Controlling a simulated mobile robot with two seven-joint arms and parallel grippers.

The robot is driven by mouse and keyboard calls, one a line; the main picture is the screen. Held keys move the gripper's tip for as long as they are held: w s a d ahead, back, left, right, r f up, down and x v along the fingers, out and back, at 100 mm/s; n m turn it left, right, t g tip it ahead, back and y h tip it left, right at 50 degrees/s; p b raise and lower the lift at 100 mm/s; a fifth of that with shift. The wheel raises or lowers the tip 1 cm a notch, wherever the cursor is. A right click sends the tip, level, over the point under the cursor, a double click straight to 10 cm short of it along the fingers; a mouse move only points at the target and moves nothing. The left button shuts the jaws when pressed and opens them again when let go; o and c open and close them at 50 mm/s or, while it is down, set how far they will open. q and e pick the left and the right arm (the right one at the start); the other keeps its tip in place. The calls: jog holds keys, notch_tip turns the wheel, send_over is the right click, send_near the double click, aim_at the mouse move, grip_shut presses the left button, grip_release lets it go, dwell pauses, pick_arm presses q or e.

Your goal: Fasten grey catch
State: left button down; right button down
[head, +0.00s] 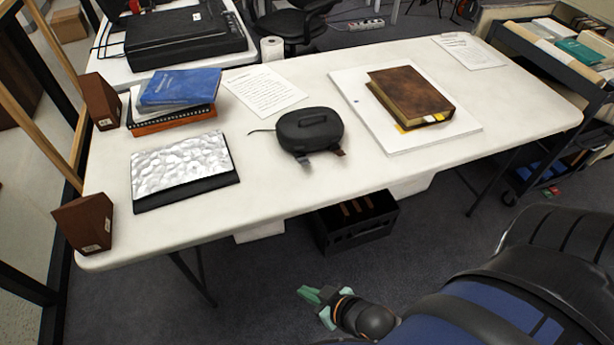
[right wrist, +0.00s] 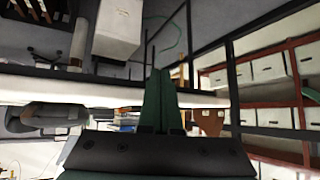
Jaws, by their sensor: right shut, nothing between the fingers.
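A black rounded case (head: 310,128) with a top handle lies on the white table (head: 250,200), near its front middle. Two small tabs stick out from its front side: a grey catch (head: 304,162) on the left and a brown one (head: 339,153) on the right. Both look splayed outward, but they are too small to be sure. My right gripper (head: 318,303) is shut and empty, below and in front of the table's front edge, well apart from the case. Its green fingers (right wrist: 158,100) are together in the right wrist view. My left gripper is not in view.
A silver-topped box (head: 180,165), stacked books (head: 180,88) and brown boxes (head: 84,224) stand on the left. A paper sheet (head: 265,90) lies behind the case. A brown book (head: 412,92) lies on a white board (head: 365,115) to the right. A black crate (head: 355,225) sits below.

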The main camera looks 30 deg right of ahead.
jog(key=shift+a, duration=0.25)
jog(key=shift+d, duration=0.1)
jog(key=w+d+r+n+t+h+b, duration=0.2)
jog(key=w+d+n, duration=0.5)
jog(key=n, duration=0.8)
jog(key=w+d+r+n+t+h+b, duration=0.2)
jog(key=w+d+r+n+h, duration=0.2)
jog(key=w+d+n, duration=0.4)
jog(key=w+r+n, duration=0.1)
jog(key=n, duration=0.6)
jog(key=shift+w+r+n+t+h+b, duration=0.2)
jog(key=shift+w+n+t+h+b, duration=0.05)
jog(key=shift+n+t+h+b, duration=0.15)
jog(key=shift+d, duration=0.1)
